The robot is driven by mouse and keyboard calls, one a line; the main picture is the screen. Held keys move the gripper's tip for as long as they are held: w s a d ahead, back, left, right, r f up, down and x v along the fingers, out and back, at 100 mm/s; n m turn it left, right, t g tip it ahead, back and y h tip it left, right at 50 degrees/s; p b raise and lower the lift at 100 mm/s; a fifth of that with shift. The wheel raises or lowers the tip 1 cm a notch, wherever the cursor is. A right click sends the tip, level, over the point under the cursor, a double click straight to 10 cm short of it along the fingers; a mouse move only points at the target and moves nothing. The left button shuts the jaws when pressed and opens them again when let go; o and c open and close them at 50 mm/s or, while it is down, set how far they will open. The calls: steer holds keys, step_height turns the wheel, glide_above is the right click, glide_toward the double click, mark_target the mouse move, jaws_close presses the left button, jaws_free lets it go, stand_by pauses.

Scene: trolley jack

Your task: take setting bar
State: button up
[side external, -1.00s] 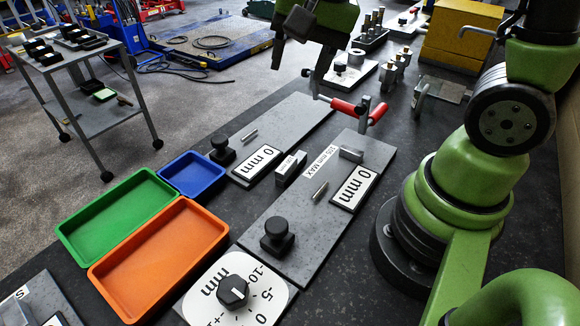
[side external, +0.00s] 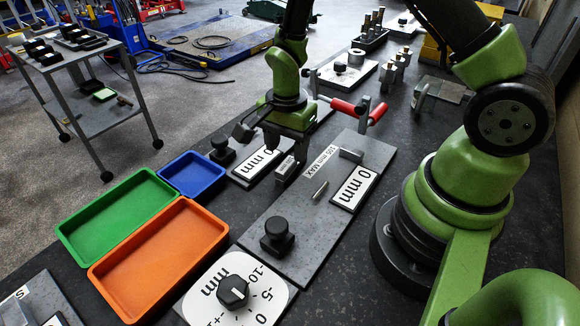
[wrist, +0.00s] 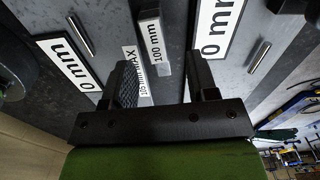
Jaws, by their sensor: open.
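The setting bar, a small grey block with a white "100 mm" label, lies on the dark bench between the two grey plates. In the side view the bar (side external: 286,168) is partly covered by my gripper (side external: 283,154), which is low over it with jaws pointing down. In the wrist view the bar (wrist: 151,36) lies ahead of and roughly between the open fingers of my gripper (wrist: 162,80). Nothing is between the fingertips that I can see gripped. The exact height gap to the bar is hard to tell.
A red-handled tool (side external: 348,108) lies just behind. Orange (side external: 165,262), green (side external: 112,212) and blue (side external: 191,172) trays stand at left.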

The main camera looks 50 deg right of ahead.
mark_target(290, 160)
steer(key=f, duration=0.4)
steer(key=shift+s+d+f, duration=0.15)
steer(key=shift+d+f, duration=0.05)
steer(key=shift+d, duration=0.05)
steer(key=shift+c, duration=0.2)
jaws_close()
steer(key=shift+r, duration=0.15)
